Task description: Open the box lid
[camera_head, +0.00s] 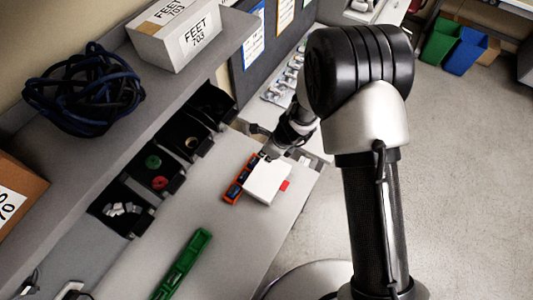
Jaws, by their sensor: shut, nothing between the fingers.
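A small white box (267,181) sits on the light grey workbench (232,238), near its right edge. Its white top looks flat and closed, and a small red piece (284,186) shows at its right side. My gripper (266,156) is shut and empty at the far upper edge of the box. I cannot tell whether the fingertips touch the lid. My arm comes down from the upper right, and the gripper hides part of the box's far edge.
An orange-red tray with blue parts (238,181) lies close along the box's left side. A green tray (183,263) lies at the front of the bench. Black bins (124,206) line the left, under a shelf with a cable coil (85,88) and a FEET 703 carton (196,44).

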